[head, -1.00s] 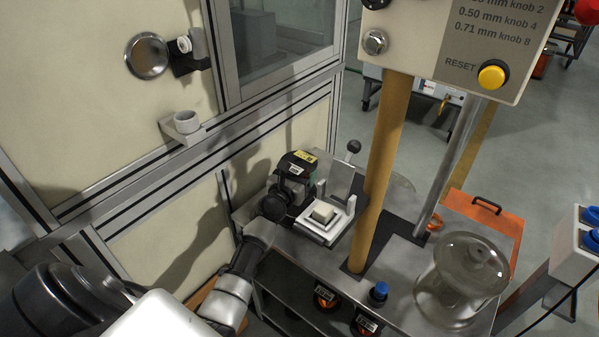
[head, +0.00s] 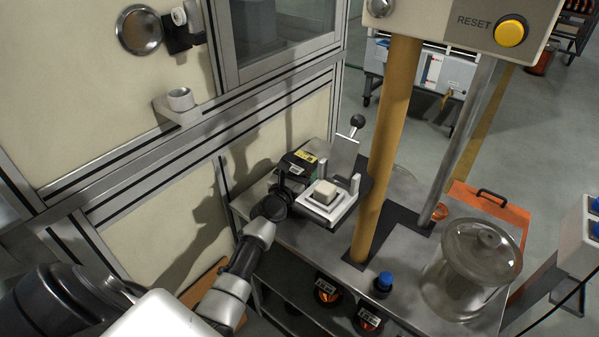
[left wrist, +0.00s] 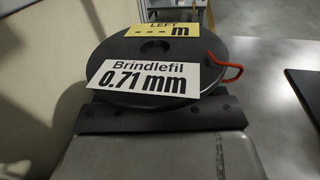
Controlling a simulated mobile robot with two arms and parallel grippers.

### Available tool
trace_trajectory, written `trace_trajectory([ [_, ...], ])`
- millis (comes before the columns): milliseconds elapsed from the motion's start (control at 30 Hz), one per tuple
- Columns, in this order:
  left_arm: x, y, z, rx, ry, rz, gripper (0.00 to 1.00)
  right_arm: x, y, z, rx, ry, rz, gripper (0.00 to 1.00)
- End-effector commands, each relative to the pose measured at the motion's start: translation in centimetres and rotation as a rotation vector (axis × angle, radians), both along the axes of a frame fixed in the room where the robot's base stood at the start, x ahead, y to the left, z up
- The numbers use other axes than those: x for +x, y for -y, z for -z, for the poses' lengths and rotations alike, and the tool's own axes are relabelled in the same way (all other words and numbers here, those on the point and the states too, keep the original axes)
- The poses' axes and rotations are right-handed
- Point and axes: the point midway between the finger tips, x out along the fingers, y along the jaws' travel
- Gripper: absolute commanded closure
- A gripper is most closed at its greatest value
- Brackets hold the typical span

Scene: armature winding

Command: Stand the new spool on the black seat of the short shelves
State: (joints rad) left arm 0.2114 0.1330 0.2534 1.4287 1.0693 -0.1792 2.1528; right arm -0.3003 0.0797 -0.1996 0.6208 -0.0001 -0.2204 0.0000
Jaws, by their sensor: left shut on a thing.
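My left gripper (head: 287,186) is shut on a dark spool (head: 300,161) beside the left rear part of the steel top. In the left wrist view the spool (left wrist: 152,68) is a black disc with a white "Brindlefil 0.71 mm" label, a yellow "LEFT" label and an orange wire loop at its right. The dark gripper fingers (left wrist: 160,117) lie across its near edge. In the head view the gripper and wrist partly hide the spool. I cannot tell whether it touches a surface below. I cannot make out the black seat for certain. My right gripper is out of view.
Just right of the spool is a fixture with a white block (head: 325,192) and a lever (head: 344,155). Labelled spools (head: 327,290) sit below. A panelled wall is left.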

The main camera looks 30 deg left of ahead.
Motion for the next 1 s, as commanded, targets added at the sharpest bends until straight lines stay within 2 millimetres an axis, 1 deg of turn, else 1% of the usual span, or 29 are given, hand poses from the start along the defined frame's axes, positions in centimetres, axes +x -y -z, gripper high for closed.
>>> trace_trajectory([
  [33, 0.1, -0.1, -0.4, 0.001, 0.009, -0.002, 0.97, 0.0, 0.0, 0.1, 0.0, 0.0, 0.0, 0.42],
  [633, 0.1, -0.1, 0.7, 0.001, 0.009, -0.002, 0.97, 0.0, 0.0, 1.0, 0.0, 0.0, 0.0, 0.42],
  [667, 0.1, -0.1, 0.6, 0.001, 0.009, -0.002, 0.27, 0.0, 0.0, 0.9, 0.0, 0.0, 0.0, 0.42],
  [833, 0.1, 0.0, 0.7, 0.001, 0.006, -0.001, 0.01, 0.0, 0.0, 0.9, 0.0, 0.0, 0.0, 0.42],
  [1000, 0.0, 0.0, 0.8, -0.001, 0.003, 0.0, 0.01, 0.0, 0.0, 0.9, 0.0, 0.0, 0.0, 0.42],
])
